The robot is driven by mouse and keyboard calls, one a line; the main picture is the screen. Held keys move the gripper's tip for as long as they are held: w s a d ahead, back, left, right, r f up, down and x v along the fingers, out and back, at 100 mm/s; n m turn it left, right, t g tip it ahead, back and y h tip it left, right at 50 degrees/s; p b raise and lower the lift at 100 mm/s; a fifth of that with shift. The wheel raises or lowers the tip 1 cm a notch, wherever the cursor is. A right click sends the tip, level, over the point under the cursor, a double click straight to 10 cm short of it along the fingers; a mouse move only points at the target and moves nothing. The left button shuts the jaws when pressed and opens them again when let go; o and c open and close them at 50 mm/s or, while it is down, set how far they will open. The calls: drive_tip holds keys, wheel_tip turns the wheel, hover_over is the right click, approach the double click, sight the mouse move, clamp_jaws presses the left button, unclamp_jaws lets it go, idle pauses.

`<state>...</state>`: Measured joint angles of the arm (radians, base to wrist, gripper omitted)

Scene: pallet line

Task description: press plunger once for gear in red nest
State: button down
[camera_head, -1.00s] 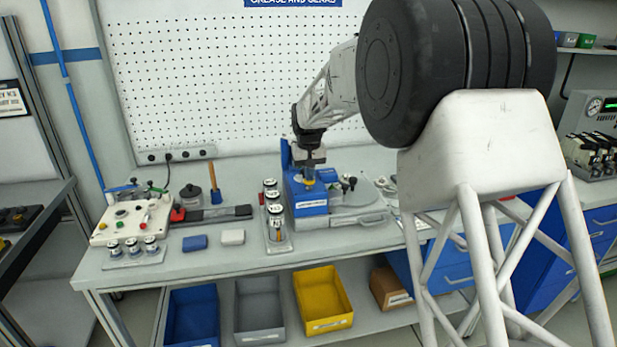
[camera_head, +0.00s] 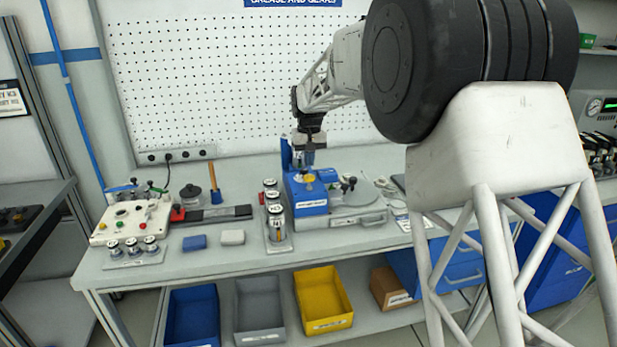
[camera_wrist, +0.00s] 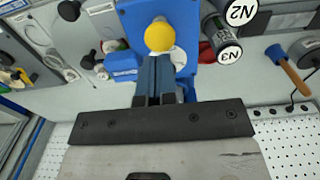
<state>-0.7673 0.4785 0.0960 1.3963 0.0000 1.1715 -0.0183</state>
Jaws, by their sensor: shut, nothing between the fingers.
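The blue press station (camera_head: 308,200) stands on the bench with a white label on its front. It also fills the top middle of the wrist view (camera_wrist: 128,20). Its yellow plunger cap (camera_head: 308,178) is on top, and the round yellow top (camera_wrist: 159,36) shows clearly in the wrist view. My gripper (camera_head: 308,168) is shut and empty, pointing down just above the cap. In the wrist view the closed fingertips (camera_wrist: 155,62) are close to the cap; I cannot tell whether they touch it. I cannot make out a gear or a red nest with certainty.
Several labelled canisters (camera_head: 276,222) stand close to the left of the station. A grey plate with a handle (camera_head: 357,199) lies to its right. A white control panel (camera_head: 130,222), a blue block (camera_head: 194,242) and a white block (camera_head: 232,237) are further left.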

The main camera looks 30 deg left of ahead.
drive_tip(key=shift+r, duration=0.7)
idle(0.6)
